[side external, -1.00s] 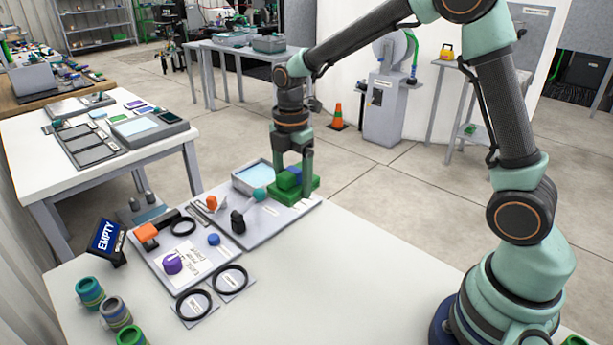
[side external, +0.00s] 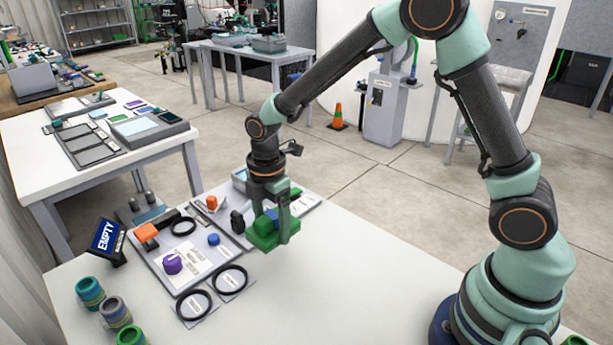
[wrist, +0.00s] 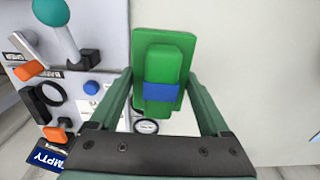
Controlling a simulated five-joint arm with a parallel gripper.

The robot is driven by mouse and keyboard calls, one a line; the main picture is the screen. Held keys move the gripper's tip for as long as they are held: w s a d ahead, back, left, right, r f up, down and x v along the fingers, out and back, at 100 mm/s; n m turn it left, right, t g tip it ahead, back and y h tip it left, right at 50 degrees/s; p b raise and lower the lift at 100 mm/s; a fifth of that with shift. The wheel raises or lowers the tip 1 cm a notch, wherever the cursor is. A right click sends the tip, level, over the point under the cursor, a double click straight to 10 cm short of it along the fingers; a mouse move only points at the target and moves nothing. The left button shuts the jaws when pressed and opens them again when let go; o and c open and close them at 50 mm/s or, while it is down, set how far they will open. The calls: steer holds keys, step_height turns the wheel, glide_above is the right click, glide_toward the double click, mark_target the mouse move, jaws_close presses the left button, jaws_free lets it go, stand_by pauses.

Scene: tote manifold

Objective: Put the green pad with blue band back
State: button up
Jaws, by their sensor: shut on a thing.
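The green pad with blue band (side external: 266,232) is held in my gripper (side external: 270,228), above the white table near the right edge of the grey board. In the wrist view the pad (wrist: 165,62) shows a flat green base, a raised green block and a blue band (wrist: 161,92) across it. The jaws of my gripper (wrist: 162,100) are on either side of the block. The fingers hide part of the pad in the side view. I cannot tell exactly how high it is above the table.
A grey board (side external: 160,262) holds an orange part (side external: 146,235), a purple knob (side external: 172,263), a blue knob (side external: 213,240) and black rings. An "EMPTY" sign (side external: 107,240) and several banded cylinders (side external: 90,292) stand at the left. The table's front middle (side external: 300,295) is clear.

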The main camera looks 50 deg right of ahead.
mark_target(271, 215)
steer(key=shift+f, duration=3.35)
steer(key=o, duration=1)
steer(key=shift+f, duration=0.15)
step_height(271, 215, up, 12)
steer(key=shift+r, duration=0.2)
steer(key=shift+s+d+r+m+t, duration=0.95)
steer(key=shift+s+d+r+m, duration=0.9)
steer(key=shift+m, duration=1.15)
steer(key=shift+s+d+r+m+t, duration=0.9)
steer(key=shift+s+d+r+m, duration=0.45)
steer(key=shift+s+r+m, duration=1.35)
steer(key=shift+s+d+r+m+t, duration=0.95)
steer(key=shift+s+d+r+m, duration=0.85)
steer(key=shift+m, duration=1.5)
